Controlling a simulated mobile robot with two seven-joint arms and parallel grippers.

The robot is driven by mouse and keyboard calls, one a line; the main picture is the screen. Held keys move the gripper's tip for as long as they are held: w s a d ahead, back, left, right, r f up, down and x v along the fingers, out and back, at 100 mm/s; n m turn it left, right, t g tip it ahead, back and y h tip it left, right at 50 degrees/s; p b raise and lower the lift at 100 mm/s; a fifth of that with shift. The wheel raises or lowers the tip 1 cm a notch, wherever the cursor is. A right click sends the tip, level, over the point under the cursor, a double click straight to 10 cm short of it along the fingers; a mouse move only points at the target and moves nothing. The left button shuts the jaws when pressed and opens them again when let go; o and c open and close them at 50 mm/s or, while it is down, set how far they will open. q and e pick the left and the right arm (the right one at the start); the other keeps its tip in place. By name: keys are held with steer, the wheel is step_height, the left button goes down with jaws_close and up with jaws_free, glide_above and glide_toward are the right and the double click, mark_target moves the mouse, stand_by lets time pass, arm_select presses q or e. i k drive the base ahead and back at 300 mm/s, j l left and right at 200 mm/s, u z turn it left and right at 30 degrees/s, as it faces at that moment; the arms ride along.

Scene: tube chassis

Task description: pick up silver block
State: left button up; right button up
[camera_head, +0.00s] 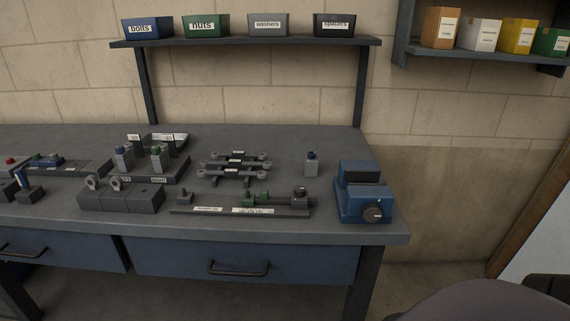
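Two more silver blocks stand upright further left. One has a blue top (123,160) and the other a green top (159,161); both are at a dark tray. I cannot tell from the picture which of these the task names. Neither of my grippers is in view.
A blue vise (352,205) stands at the bench's right end. A rack of grey rods (235,166), a labelled rail (285,210) and dark blocks (118,197) occupy the bench. A shelf (230,43) with labelled bins spans above. Bare bench lies around the lone block.

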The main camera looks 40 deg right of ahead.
mark_target(311, 166)
steer(key=k+l+u, duration=0.1)
steer(key=l+u, duration=0.2)
steer(key=k+l+u, duration=0.1)
steer(key=l+u, duration=0.15)
steer(key=l, duration=0.15)
steer(key=k+l+u, duration=0.2)
steer(key=l, duration=0.15)
steer(key=k+l+u, duration=0.15)
steer(key=l, duration=0.2)
steer(key=k+l, duration=0.3)
steer(key=l, duration=0.15)
steer(key=k+l+u, duration=0.1)
steer(key=k+l, duration=0.15)
steer(key=l, duration=0.2)
steer(key=k+l, duration=0.3)
steer(key=l+u, duration=0.05)
steer(key=l, duration=0.05)
